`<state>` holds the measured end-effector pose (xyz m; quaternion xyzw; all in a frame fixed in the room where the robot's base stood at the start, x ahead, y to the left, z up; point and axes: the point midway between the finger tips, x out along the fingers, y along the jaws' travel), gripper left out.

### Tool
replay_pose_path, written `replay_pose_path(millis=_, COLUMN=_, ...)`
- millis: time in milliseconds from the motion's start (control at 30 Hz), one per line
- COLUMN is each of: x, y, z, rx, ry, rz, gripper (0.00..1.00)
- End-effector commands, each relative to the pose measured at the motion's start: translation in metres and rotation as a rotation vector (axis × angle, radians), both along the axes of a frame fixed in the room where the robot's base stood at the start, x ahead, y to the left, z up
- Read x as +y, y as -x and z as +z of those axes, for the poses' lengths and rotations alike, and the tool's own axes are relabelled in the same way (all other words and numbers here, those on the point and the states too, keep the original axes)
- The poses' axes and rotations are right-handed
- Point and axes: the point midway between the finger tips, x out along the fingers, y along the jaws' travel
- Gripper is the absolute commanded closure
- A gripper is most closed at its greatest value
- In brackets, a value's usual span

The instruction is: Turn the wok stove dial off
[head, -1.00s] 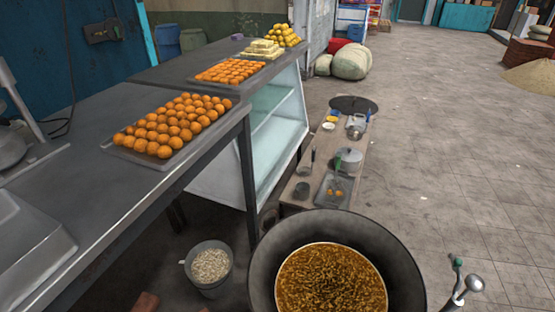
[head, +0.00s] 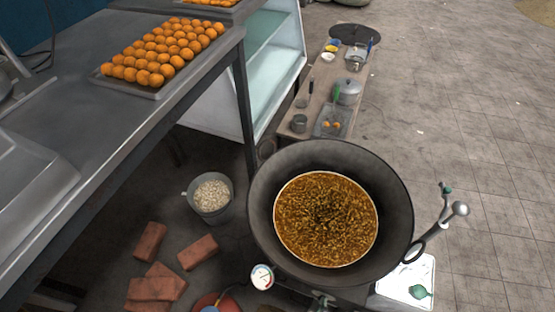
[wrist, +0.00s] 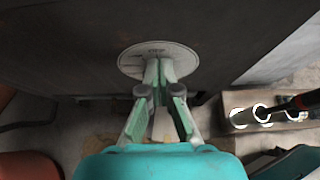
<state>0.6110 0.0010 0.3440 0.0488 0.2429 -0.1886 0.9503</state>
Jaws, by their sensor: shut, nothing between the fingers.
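In the wrist view, a pale round disc (wrist: 158,60) with faint markings sits on a dark surface; it looks like the stove dial. My gripper (wrist: 159,64) points at it with its green fingertips together and nothing between them. The fingertips cover the middle of the disc; I cannot tell whether they touch it. In the head view, the dark wok (head: 262,200) holds brown, grainy food (head: 325,220). Small greenish-grey parts show below the wok at the bottom edge, too cut off to identify. The dial face is not clear there.
A white gauge (head: 262,276) stands by a red round object (head: 212,302) at the wok's lower left. Loose bricks (head: 150,240) and a grey bucket (head: 211,210) lie further left. Long-handled utensils (head: 440,220) rise at the wok's right. Open tiled floor (head: 480,160) lies right.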

Motion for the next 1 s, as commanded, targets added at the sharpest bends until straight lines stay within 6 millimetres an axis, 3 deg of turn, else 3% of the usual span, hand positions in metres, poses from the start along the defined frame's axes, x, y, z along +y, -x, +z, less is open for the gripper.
replay_pose_path(millis=1000, x=-0.0108, y=0.0049, z=-0.0032, rx=0.001, ry=0.000, rz=0.000, gripper=1.00)
